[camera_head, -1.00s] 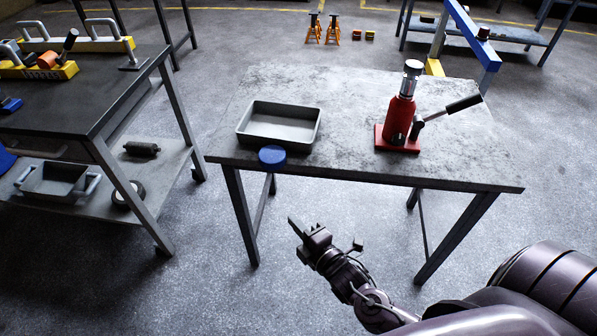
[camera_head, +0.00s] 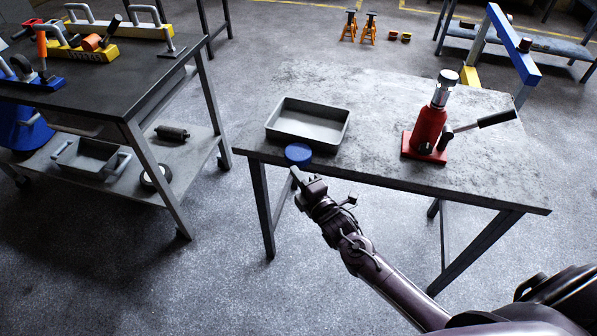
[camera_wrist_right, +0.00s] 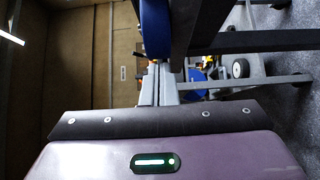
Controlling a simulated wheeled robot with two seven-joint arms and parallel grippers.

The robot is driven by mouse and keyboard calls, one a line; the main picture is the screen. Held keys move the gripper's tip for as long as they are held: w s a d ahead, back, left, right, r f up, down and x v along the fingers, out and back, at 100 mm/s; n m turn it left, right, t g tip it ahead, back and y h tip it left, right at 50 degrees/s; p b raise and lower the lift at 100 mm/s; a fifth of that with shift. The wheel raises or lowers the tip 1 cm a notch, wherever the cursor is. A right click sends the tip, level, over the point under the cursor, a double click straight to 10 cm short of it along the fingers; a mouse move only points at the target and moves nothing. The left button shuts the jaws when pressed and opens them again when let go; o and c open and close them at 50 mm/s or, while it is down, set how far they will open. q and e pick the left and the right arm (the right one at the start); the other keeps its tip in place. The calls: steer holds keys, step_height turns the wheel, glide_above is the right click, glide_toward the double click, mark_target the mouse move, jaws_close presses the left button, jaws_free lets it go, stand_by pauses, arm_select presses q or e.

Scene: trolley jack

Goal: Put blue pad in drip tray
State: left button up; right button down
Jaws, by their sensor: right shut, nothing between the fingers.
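The round blue pad (camera_head: 298,153) lies on the front edge of the grey table, just in front of the drip tray. It also shows at the top of the right wrist view (camera_wrist_right: 154,28). The drip tray (camera_head: 310,138) is a grey open rectangular tray, empty, on the table's left part. My right gripper (camera_head: 297,176) is shut and empty, just in front of and below the table edge near the pad, and looks apart from it. Its closed fingers show in the right wrist view (camera_wrist_right: 158,85), pointing toward the pad. My left gripper is not in view.
A red bottle jack (camera_head: 428,130) with a black-ended lever stands on the table's right part. The table (camera_head: 380,85) is clear between tray and jack. A dark workbench (camera_head: 110,85) with tools stands at the left. Another grey tray (camera_head: 85,158) sits on its lower shelf.

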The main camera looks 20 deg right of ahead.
mark_target(301, 165)
steer(key=shift+w+d, duration=0.2)
steer(key=shift+w, duration=0.05)
steer(key=shift+w+d+b, duration=0.65)
steer(key=shift+w+d, duration=0.05)
steer(key=shift+w, duration=0.35)
steer(key=shift+w+d, duration=0.2)
steer(key=shift+w, duration=0.15)
steer(key=shift+s, duration=0.1)
